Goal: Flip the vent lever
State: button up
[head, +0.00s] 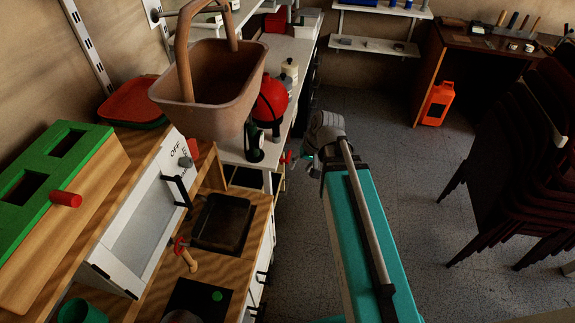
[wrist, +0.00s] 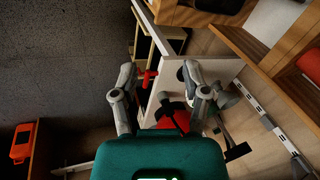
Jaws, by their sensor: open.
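No part is clearly labelled as the vent lever, so I cannot tell which it is. A lever with a grey and red end (head: 187,160) sits at the top of a tilted white door panel (head: 140,235) marked "OFF". A black handle (head: 177,190) is fixed to that panel. Another small red piece (head: 287,157) shows beside the white counter, and a red piece shows between my fingers in the wrist view (wrist: 149,78). My gripper (head: 312,155) is open and empty, to the right of the panel. Its two spread fingers show in the wrist view (wrist: 157,80).
A tan basket (head: 205,95) stands on the white counter near a red round vessel (head: 270,102). A green-topped wooden block (head: 60,165) lies at left. A black tray (head: 222,222) is on the wooden top. Stacked chairs (head: 520,170) stand right; the grey floor between is clear.

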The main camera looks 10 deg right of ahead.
jog(key=w+d+f+m+t+y+b, duration=0.2)
jog(key=w+f+t+y+b, duration=0.2)
jog(key=w+f+b, duration=0.65)
jog(key=m+t+y+b, duration=0.3)
jog(key=m+t+b, duration=0.2)
jog(key=b, duration=1.5)
send_near(289, 154)
jog(key=s+d, duration=0.2)
jog(key=s, duration=0.1)
jog(key=shift+d+f, duration=0.1)
jog(key=shift+d, duration=0.1)
jog(key=b+x, duration=0.3)
jog(key=x, duration=1.1)
